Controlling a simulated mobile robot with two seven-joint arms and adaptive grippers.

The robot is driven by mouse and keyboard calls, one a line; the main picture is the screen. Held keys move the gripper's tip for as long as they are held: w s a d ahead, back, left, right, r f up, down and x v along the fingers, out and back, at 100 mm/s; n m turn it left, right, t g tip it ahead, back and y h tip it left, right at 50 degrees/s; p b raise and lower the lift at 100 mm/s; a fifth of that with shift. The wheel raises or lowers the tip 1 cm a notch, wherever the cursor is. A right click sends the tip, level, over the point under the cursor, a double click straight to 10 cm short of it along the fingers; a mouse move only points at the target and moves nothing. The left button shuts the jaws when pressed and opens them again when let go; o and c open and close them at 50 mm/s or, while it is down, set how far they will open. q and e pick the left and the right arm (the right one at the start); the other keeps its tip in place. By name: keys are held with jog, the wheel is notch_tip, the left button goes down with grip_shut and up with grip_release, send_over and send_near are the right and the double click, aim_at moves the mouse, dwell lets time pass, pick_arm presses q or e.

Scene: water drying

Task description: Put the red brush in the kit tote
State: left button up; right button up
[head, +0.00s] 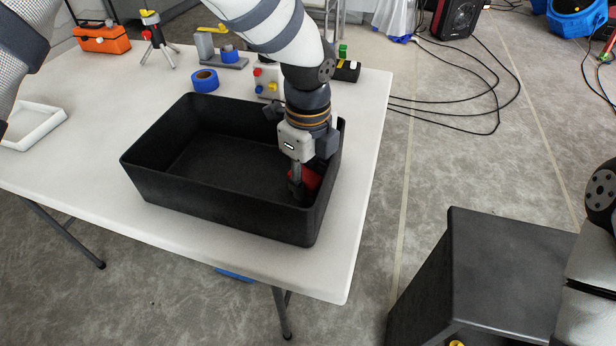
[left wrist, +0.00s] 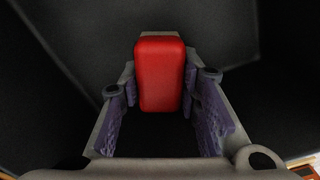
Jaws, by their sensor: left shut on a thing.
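The kit tote is a black open box (head: 215,211) on the white table in the head view. My left gripper (head: 299,186) reaches down into its right end. It is shut on the red brush (head: 312,178), of which a small red part shows beside the fingers. In the left wrist view the red brush (left wrist: 160,74) is a red block between the two fingers of my left gripper (left wrist: 160,108), with dark tote surfaces around it. I cannot tell whether the brush touches the tote floor. My right gripper is not in view.
The white table (head: 362,150) holds blue tape (head: 204,80), an orange box (head: 102,39), a small tripod (head: 155,38) and a white tray (head: 34,124) behind and left of the tote. The rest of the tote is empty. Black cables lie on the floor to the right.

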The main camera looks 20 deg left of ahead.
aim_at(308, 176)
pick_arm(q)
jog(key=shift+f, duration=0.1)
jog(key=o, duration=0.8)
jog(key=shift+o, duration=0.2)
notch_tip(308, 176, up, 12)
jog(key=shift+p, duration=0.3)
